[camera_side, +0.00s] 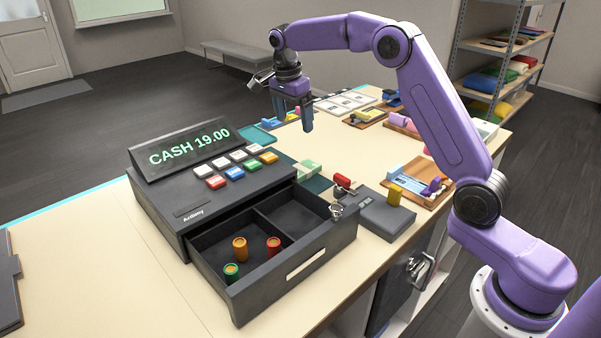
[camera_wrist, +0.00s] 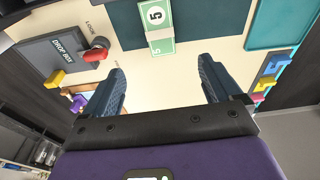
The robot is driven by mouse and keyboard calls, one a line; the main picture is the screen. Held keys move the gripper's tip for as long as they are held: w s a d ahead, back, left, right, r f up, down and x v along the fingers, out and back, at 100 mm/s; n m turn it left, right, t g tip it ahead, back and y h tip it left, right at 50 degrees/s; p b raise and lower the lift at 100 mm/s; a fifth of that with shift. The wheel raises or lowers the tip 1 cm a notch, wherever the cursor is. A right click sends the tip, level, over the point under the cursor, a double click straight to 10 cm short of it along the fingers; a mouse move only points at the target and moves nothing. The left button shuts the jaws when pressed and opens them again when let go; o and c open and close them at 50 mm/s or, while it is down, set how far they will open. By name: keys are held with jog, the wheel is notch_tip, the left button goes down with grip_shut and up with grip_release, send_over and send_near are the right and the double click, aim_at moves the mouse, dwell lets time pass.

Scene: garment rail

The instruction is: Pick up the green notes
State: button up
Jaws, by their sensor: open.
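The green notes (camera_side: 307,169) lie as a small banded bundle on a dark green mat (camera_side: 318,185), to the right of the cash register. In the wrist view the green notes (camera_wrist: 158,27) show a "5" and a pale band, at the top middle. My gripper (camera_side: 293,112) is above the table, behind and above the notes in the side view. In the wrist view my gripper (camera_wrist: 163,85) has its two dark fingers wide apart with nothing between them. The notes lie ahead of the fingertips, apart from them.
The cash register (camera_side: 220,165) has its drawer (camera_side: 318,262) open, with several coloured rolls inside. A grey drop box (camera_side: 385,218) with a red knob stands right of the notes. A teal tray (camera_side: 258,136) lies behind. Clipboards and small items cover the far table.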

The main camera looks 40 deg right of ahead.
aim_at(300, 169)
jog(key=f, duration=0.5)
jog(key=d+f, duration=0.1)
jog(key=f, duration=0.4)
jog(key=d+f, duration=0.1)
jog(key=f, duration=0.4)
jog(key=shift+d+f, duration=0.1)
jog(key=shift+f, duration=0.25)
jog(key=c, duration=1.2)
